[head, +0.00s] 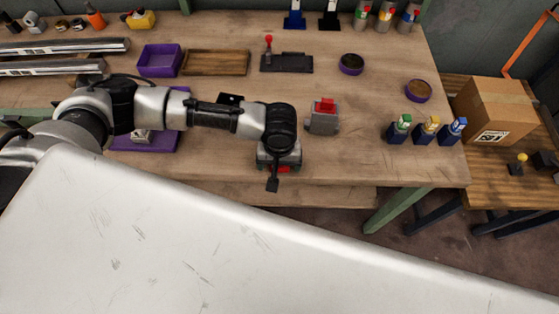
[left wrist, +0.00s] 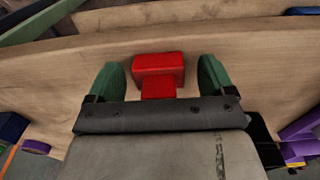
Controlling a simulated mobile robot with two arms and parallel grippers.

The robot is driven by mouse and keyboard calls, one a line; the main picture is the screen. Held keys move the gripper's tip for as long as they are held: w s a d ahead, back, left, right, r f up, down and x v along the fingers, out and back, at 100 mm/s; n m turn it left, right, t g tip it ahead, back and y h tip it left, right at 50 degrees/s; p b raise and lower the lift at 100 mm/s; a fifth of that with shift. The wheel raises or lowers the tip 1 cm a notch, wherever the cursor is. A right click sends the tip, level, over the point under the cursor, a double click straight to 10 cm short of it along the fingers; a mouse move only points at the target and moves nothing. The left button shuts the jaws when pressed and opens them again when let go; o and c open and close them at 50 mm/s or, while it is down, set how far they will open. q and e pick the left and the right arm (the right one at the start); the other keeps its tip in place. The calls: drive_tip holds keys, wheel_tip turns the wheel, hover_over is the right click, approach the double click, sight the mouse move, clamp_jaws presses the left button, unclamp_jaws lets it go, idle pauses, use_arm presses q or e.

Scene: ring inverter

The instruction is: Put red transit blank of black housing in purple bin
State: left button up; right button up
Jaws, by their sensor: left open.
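A red blank (left wrist: 158,66), block-shaped with a narrower stem, is between the green fingers of my left gripper (left wrist: 155,78) in the left wrist view. The fingers are open, with a gap on both sides of it. In the head view, my left gripper (head: 281,167) points down near the table's front edge, and a bit of red shows below it. No black housing can be made out there; the gripper covers that spot. A purple bin (head: 159,61) stands at the back left of the table. My right gripper is out of view.
A grey housing with a red block (head: 323,118) stands just right of my gripper. A wooden tray (head: 215,63) and a black fixture with a red knob (head: 287,63) are behind. A purple tray (head: 150,143) lies partly under my arm. Several bottles (head: 426,131) stand right.

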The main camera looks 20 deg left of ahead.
use_arm(q)
drive_tip(key=shift+f, duration=0.2)
drive_tip(key=c, duration=1.1)
drive_tip(key=shift+r, duration=0.2)
drive_tip(key=shift+r, duration=0.25)
drive_tip(key=r, duration=0.2)
drive_tip(key=d+r, duration=0.1)
drive_tip(key=shift+r+b, duration=0.3)
drive_tip(key=shift+r, duration=0.05)
drive_tip(key=shift+w+d+r+b, duration=0.1)
drive_tip(key=shift+d+r+b, duration=0.1)
drive_tip(key=shift+d+r, duration=1.25)
drive_tip(key=shift+d+r+b, duration=0.2)
drive_tip(key=shift+d+r, duration=0.5)
drive_tip(key=shift+d, duration=1.4)
drive_tip(key=shift+w+d+r+b, duration=0.1)
drive_tip(key=shift+d+r+b, duration=0.1)
drive_tip(key=shift+d+r, duration=1.25)
